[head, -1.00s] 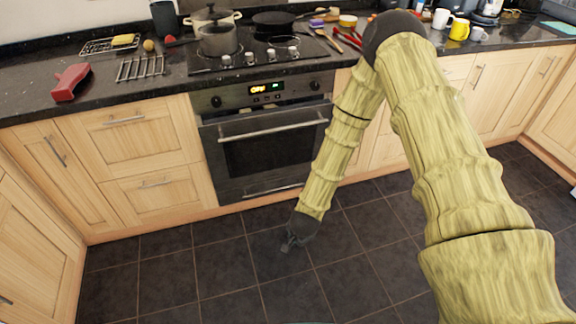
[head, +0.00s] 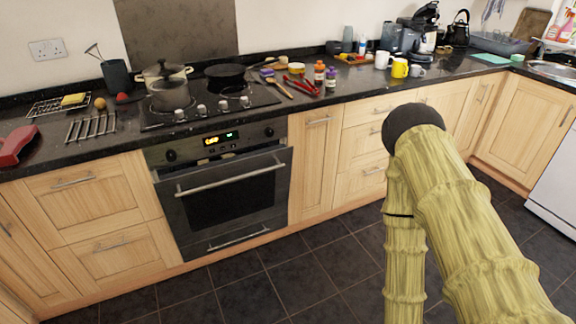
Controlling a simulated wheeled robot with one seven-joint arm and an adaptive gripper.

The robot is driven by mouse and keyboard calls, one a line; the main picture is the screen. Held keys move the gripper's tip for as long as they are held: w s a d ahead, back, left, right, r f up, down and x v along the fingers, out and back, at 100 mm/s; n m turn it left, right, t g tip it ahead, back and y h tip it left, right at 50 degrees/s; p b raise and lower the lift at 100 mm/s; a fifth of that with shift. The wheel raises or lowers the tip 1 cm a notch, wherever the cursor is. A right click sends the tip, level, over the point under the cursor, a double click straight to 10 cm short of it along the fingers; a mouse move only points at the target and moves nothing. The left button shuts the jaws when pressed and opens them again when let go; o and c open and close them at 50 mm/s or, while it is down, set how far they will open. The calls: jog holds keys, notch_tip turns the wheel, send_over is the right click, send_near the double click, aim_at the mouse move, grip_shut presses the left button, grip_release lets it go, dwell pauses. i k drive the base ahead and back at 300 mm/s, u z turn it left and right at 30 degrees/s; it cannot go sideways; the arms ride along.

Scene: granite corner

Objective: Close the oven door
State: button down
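The oven (head: 217,145) is built in under the black worktop, with a lit display and knobs on its panel. Its dark glass door (head: 225,205) has a long metal handle (head: 232,175) across the top. The door stands near upright; its top edge seems to lean slightly out from the panel, but I cannot tell the exact gap. My arm is at the right, clear of the door in the picture, and its lower link runs out of the bottom edge. My gripper is out of view.
Pots (head: 170,95) stand on the hob. A red object (head: 16,145) and wire racks are on the worktop at left; bottles, mugs and a coffee machine are at right. Wooden cupboards (head: 105,195) flank the oven. The tiled floor (head: 270,285) before it looks clear.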

aim_at(211, 199)
jog(key=z, duration=0.25)
jog(key=i, duration=0.35)
jog(key=u, duration=1)
